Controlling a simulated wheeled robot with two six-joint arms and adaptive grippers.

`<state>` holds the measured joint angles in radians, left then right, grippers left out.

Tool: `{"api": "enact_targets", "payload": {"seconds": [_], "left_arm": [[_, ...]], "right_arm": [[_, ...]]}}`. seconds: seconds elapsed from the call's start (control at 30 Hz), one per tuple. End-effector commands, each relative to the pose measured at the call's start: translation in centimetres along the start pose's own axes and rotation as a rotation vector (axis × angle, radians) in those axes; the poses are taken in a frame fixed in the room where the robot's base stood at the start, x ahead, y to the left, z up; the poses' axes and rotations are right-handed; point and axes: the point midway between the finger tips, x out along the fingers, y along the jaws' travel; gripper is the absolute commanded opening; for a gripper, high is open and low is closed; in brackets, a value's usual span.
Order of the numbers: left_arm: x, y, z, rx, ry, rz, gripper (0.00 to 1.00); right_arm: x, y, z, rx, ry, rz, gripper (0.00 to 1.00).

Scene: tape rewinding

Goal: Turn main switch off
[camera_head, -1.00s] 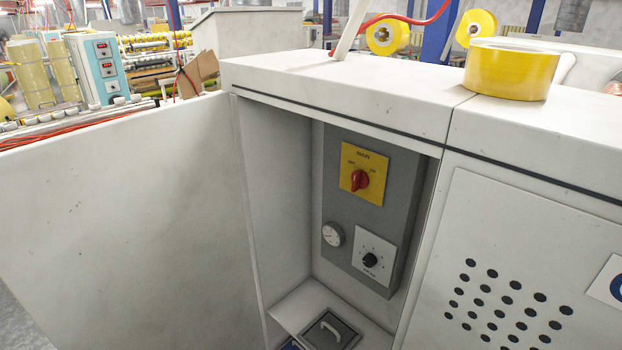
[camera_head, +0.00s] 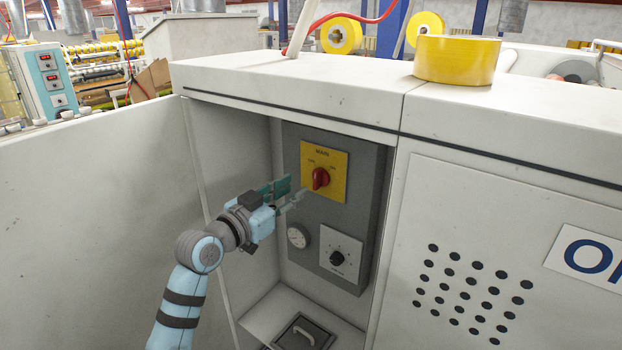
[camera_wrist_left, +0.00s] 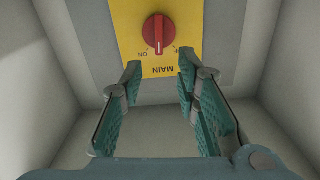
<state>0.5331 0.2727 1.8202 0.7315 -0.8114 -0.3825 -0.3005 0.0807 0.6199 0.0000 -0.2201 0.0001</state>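The main switch is a red rotary knob (camera_head: 320,178) on a yellow plate (camera_head: 338,160) marked MAIN, on the grey panel inside the open cabinet. In the left wrist view the knob (camera_wrist_left: 159,32) appears upside down, with its white mark pointing down in the picture, between the ON and OFF labels. My left gripper (camera_head: 288,193) is inside the cabinet opening, just left of and in front of the knob. In the left wrist view its two fingers (camera_wrist_left: 158,80) are apart with nothing between them, and the knob lies beyond the tips. My right gripper is in no view.
The cabinet's white door (camera_head: 80,220) stands open at left. A yellow tape roll (camera_head: 456,60) lies on the top. The cabinet walls leave limited room around my arm.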

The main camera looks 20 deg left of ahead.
Motion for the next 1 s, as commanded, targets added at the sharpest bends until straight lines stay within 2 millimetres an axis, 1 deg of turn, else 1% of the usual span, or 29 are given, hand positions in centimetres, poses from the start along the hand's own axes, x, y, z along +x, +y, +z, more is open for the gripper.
{"api": "enact_targets", "payload": {"seconds": [0.03,0.1,0.2,0.3,0.43,0.63,0.8,0.83,1.0], "left_arm": [[1.5,0.1,-0.2,-0.005,0.001,0.001,0.29],[3.5,0.0,-0.1,-0.004,0.000,0.001,0.29],[5.6,0.0,0.0,-0.002,-0.001,0.000,0.29],[6.8,0.0,0.1,-0.001,-0.001,-0.001,0.29],[7.4,-0.1,0.1,0.001,-0.002,-0.002,0.29],[7.4,-0.1,0.1,0.001,-0.002,-0.002,0.29],[7.4,-0.1,0.1,0.001,-0.002,-0.002,0.02],[7.4,-0.1,0.1,0.001,-0.002,-0.002,0.00],[7.5,0.1,0.1,-0.001,-0.002,-0.002,0.00]], "right_arm": [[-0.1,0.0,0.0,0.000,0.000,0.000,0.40],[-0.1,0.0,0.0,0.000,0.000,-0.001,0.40],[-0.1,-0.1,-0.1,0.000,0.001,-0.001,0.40],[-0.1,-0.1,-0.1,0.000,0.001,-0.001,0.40],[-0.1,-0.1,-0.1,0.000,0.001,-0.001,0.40],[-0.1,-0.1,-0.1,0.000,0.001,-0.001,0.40],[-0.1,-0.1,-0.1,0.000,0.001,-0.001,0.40],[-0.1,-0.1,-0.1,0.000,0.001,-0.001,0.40],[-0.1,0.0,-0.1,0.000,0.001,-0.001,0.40]]}}
